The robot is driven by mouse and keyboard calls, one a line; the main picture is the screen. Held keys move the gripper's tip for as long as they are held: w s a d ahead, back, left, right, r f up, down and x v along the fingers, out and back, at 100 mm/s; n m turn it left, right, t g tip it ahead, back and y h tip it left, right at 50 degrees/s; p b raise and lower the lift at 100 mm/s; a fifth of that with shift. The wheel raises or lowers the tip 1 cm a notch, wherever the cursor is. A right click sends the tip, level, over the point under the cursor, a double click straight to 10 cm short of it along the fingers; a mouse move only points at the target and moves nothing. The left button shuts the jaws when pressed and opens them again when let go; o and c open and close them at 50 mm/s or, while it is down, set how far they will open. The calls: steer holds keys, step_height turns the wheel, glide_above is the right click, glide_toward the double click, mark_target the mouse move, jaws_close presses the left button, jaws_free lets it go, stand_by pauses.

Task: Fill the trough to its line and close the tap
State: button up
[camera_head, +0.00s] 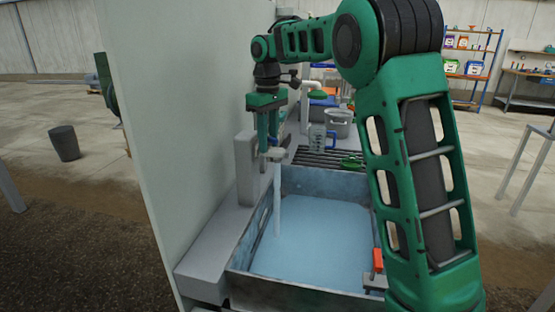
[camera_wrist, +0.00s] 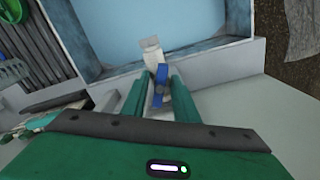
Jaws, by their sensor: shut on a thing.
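The trough (camera_head: 249,230) is a grey rectangular basin below the tap. Pale blue water (camera_head: 318,235) covers its floor, and a stream (camera_head: 278,205) falls into it from the tap spout. I cannot make out the fill line. The tap (camera_head: 275,155) stands out from the wall at the trough's left back; its pale spout (camera_wrist: 151,45) and blue handle (camera_wrist: 161,75) show in the wrist view. My gripper (camera_head: 269,143) reaches down over the tap, its fingers (camera_wrist: 157,92) on both sides of the blue handle and shut on it. The fingers hide part of the tap body.
A slatted rack (camera_head: 318,158) behind the trough holds a clear jug with a blue handle (camera_head: 320,138), a grey pot (camera_head: 338,122) and a green item (camera_head: 350,162). An orange part (camera_head: 378,260) sits on the right rim. A tall pale panel (camera_head: 175,130) stands close at left.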

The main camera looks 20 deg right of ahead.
steer(key=shift+w+d, duration=0.1)
steer(key=shift+d, duration=0.1)
steer(key=shift+o, duration=0.3)
steer(key=shift+m, duration=1.2)
